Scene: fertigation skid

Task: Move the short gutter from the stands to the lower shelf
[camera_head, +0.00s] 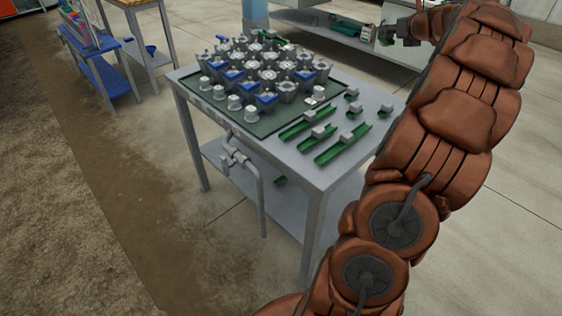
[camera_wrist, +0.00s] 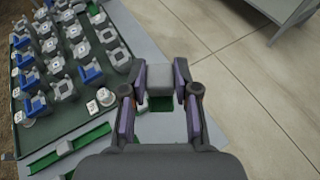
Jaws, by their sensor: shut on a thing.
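My gripper (camera_head: 388,36) is at the upper right of the head view, beyond the table's far right corner in the picture. In the wrist view, its two fingers (camera_wrist: 161,80) are closed on a grey block (camera_wrist: 160,77). A green piece (camera_wrist: 160,103) shows between the fingers below the block; it looks like the short gutter, mostly hidden. Other green gutters with grey blocks lie on the tabletop, a longer one (camera_head: 342,145) near the front and short ones (camera_head: 353,108) behind.
A dark green tray (camera_head: 256,130) with several grey and blue pots fills the table's left part. A grey pipe (camera_head: 258,190) stands at the table's front, before the lower shelf. Another bench (camera_head: 335,38) is at the back. Floor right of the table is clear.

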